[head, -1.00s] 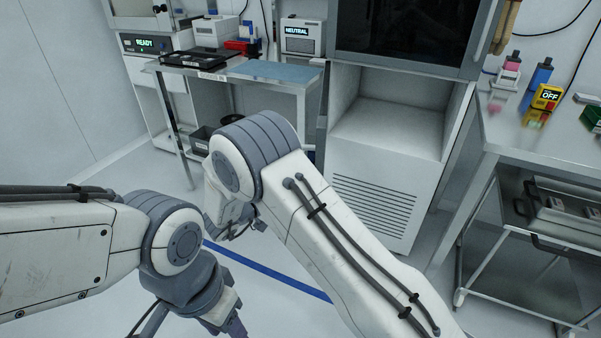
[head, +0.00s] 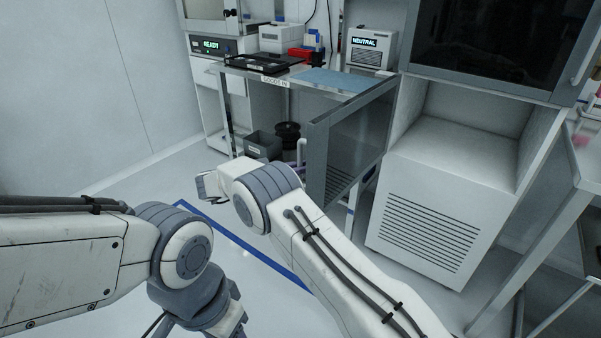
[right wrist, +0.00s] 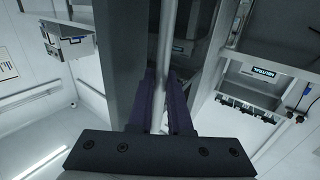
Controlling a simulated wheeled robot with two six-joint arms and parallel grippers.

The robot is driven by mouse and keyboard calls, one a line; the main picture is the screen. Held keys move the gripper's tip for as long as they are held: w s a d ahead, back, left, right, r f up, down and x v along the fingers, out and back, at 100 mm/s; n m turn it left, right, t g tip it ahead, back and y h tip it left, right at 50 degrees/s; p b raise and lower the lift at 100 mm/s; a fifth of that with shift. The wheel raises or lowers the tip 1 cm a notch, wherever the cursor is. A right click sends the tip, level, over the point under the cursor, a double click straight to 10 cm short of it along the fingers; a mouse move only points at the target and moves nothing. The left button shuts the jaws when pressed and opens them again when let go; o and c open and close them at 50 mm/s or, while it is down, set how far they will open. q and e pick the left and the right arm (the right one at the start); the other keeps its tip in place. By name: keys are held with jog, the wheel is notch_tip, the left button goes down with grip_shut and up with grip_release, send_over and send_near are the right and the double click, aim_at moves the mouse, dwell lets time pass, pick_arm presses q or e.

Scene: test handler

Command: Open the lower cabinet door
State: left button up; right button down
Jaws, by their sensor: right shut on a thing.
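The lower cabinet door (head: 357,142), a grey-framed glass panel, stands swung out from the lower cabinet (head: 455,150) in the head view. The cabinet's pale inside is exposed. A light vertical bar handle (head: 301,154) shows at the door's outer edge. In the right wrist view, my right gripper (right wrist: 162,88) is shut on this bar handle (right wrist: 167,40), with a purple finger on each side.
A metal table (head: 300,82) with a black tray (head: 262,63) and a blue mat stands behind the open door. A grey bin (head: 263,145) sits below it. Another metal table (head: 560,215) stands at the right. The floor at the left is clear.

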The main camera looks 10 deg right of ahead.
pick_arm(q)
jog(key=shift+w+f, duration=0.2)
jog(key=shift+w, duration=0.1)
pick_arm(e)
jog(key=shift+w+a+g, duration=0.15)
jog(key=shift+w+g, duration=0.25)
jog(key=shift+w, duration=0.3)
jog(key=c, duration=0.8)
grip_release()
jog(key=shift+c, duration=0.2)
jog(key=shift+a, duration=0.15)
pick_arm(q)
jog(key=shift+a, duration=0.1)
pick_arm(e)
jog(key=shift+a, duration=0.2)
